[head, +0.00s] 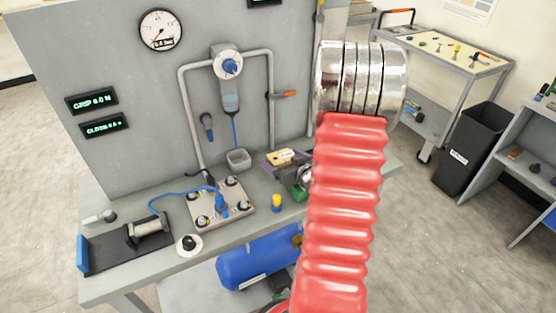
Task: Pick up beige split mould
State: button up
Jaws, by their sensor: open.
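A small beige block with dark marks on top (280,157), which looks like the beige split mould, lies at the back right of the grey workbench (128,285). It rests on or against a dark purplish flat piece, just left of my red ribbed arm. My arm with its shiny metal rings fills the middle right of the head view. The jaws of my gripper do not show, so their place relative to the mould cannot be told.
A metal plate with knobs and a blue hose (228,207), a yellow-capped piece (277,202), a grey cup (238,159) and a roller stand (148,228) occupy the bench. A green and silver object (299,190) is partly hidden by my arm. A gauge panel rises behind.

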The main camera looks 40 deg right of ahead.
aim_at(282, 156)
jog(key=shift+w+f, duration=0.15)
jog(key=shift+w, duration=0.3)
jog(key=shift+s, duration=0.1)
jog(key=shift+c, duration=0.2)
jog(key=c, duration=1.3)
jog(key=shift+r, duration=5.1)
jog(key=shift+s, duration=0.15)
